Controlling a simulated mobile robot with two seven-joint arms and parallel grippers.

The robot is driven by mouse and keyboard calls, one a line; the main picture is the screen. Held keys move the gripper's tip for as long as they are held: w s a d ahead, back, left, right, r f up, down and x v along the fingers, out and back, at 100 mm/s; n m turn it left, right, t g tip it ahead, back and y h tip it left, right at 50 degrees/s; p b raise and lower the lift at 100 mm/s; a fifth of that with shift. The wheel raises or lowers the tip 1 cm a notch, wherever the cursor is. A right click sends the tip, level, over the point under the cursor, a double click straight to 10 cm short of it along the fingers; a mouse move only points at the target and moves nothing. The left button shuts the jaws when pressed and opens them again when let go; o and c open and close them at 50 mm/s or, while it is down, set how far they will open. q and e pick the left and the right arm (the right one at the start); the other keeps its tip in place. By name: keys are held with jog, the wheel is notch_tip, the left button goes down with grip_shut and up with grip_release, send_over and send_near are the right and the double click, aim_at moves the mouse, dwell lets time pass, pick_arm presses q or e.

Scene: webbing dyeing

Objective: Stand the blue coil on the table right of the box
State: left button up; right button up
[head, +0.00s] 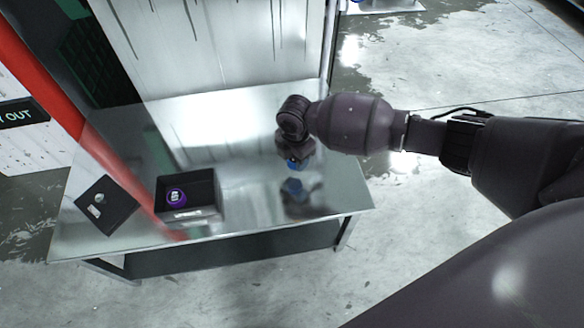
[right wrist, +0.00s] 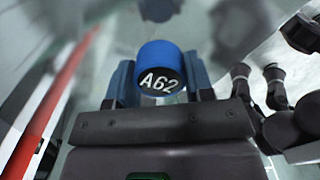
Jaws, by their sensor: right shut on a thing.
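The blue coil (head: 293,164) is under my right gripper (head: 294,157), over the right part of the shiny metal table (head: 240,187). In the right wrist view the blue coil (right wrist: 158,54) sits between the two fingers of the right gripper (right wrist: 160,84), its dark face marked A62 toward the camera. The right gripper is shut on it. I cannot tell whether the coil touches the table. The black box (head: 196,216) stands to the left of the coil, with a purple coil (head: 176,196) inside. My left gripper is not in view.
A dark square plate (head: 107,205) with a small light piece on it lies left of the box. The table is bare between the box and the right gripper. A pale streaked panel (head: 215,45) rises behind the table.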

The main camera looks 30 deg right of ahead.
aim_at(294, 175)
jog(key=shift+f, duration=0.15)
notch_tip(294, 175, down, 3)
jog(key=shift+s+f+b, duration=0.1)
jog(key=shift+f+b, duration=0.05)
jog(key=shift+b, duration=0.5)
notch_tip(294, 175, down, 2)
jog(key=shift+f+b, duration=0.25)
jog(key=shift+b, duration=0.2)
jog(key=shift+r, duration=0.2)
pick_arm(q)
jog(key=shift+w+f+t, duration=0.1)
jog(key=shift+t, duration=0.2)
pick_arm(e)
jog(key=shift+f, duration=0.15)
jog(key=o, duration=0.9)
